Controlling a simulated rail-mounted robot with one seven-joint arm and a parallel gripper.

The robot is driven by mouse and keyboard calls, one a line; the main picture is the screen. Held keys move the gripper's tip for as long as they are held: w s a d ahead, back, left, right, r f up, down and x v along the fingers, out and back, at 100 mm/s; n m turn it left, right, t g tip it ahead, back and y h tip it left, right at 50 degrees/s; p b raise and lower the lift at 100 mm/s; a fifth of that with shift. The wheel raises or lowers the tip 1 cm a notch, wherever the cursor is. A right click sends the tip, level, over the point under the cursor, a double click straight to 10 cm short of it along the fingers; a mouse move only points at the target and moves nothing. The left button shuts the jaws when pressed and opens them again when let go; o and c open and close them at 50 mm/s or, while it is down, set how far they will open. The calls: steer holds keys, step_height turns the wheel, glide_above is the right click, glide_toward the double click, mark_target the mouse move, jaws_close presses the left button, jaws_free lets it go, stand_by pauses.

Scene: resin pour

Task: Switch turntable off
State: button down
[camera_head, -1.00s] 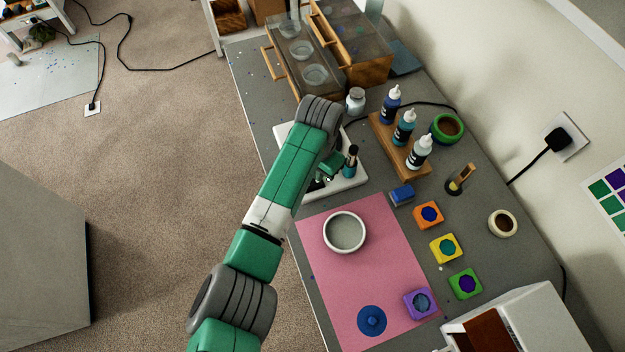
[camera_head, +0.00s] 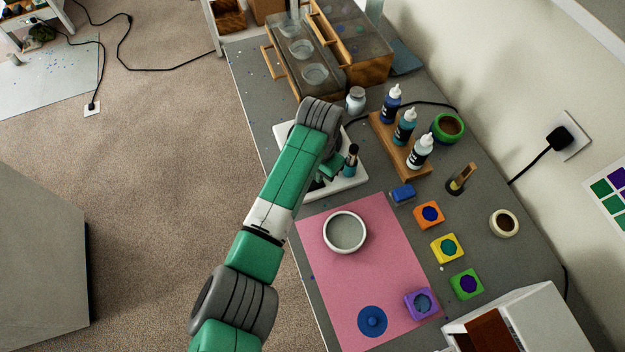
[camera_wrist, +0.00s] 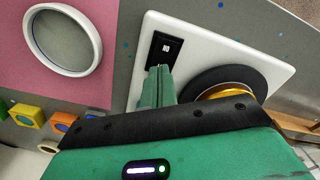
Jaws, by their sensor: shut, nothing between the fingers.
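The turntable has a flat white base (camera_head: 351,184), mostly hidden behind my arm in the head view; its base also shows in the wrist view (camera_wrist: 220,45). A black switch (camera_wrist: 163,48) with a small white mark is set in the base. A dark round platter with a gold centre (camera_wrist: 225,91) sits beside it. My gripper (camera_wrist: 158,70) is shut and empty, its fingertips at the near edge of the switch. I cannot tell whether they touch it. In the head view, my gripper is over the base, its fingertips hidden.
A pink mat (camera_head: 380,260) with a white round dish (camera_head: 345,232) lies next to the turntable. A wooden rack (camera_head: 411,165) holds bottles to the right. Coloured square moulds, including an orange one (camera_head: 429,216), line the mat's right side.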

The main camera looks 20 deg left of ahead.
steer(key=shift+f, duration=0.4)
steer(key=shift+r, duration=0.1)
step_height(320, 180, up, 7)
steer(key=p, duration=0.6)
steer(key=shift+p, duration=0.35)
